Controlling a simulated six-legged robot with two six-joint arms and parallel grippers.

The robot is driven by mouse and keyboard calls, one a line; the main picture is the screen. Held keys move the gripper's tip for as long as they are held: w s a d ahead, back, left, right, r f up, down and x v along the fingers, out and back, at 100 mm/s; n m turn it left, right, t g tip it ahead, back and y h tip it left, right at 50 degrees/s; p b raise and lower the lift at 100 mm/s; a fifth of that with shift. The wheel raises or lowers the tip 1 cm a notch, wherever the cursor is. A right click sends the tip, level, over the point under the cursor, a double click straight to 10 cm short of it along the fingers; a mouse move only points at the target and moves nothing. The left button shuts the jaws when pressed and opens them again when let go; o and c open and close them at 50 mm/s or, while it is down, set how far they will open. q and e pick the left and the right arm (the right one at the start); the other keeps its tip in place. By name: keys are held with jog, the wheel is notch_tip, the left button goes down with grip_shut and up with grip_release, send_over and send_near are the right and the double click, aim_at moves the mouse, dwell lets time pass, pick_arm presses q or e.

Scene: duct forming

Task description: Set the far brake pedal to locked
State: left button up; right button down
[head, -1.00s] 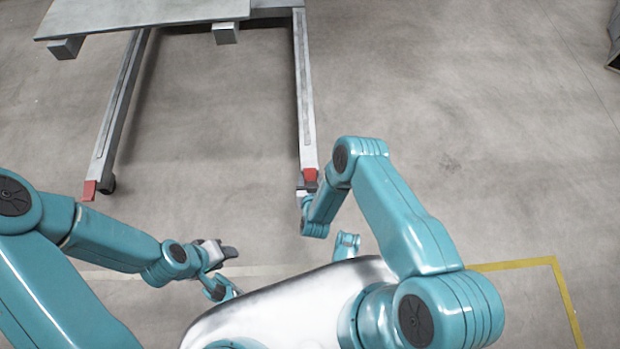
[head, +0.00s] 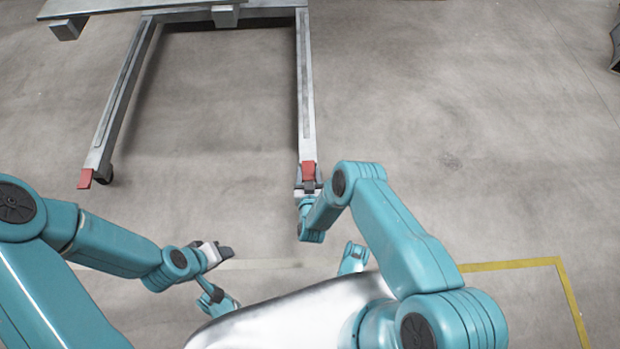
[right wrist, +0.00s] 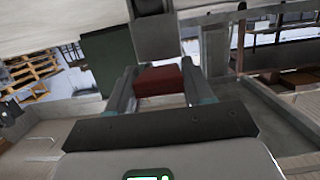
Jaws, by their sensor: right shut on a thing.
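Two red brake pedals sit at the near ends of the wheeled frame's legs. One pedal (head: 308,171) is on the right leg in the head view, and the other pedal (head: 86,179) is on the left leg. My right gripper (head: 308,187) is at the right leg's pedal. In the right wrist view, this red pedal (right wrist: 159,80) sits between the two fingers, and the gripper is shut on it. Its exact tilt is hard to tell. My left gripper (head: 222,252) is away from both pedals, over the floor; its jaw opening is unclear.
The grey frame's right leg (head: 304,90) and left leg (head: 125,95) run back to a pale tabletop (head: 130,8). The floor between the legs is clear. A yellow floor line (head: 510,264) lies at the right. A dark object (head: 615,48) stands at the far right edge.

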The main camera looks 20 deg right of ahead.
jog(key=shift+d+f+t, duration=0.1)
jog(key=shift+d+t, duration=0.05)
jog(key=shift+t, duration=0.15)
jog(key=shift+w, duration=0.1)
dwell(0.4)
jog(key=c, duration=0.5)
grip_release()
jog(key=shift+f, duration=0.1)
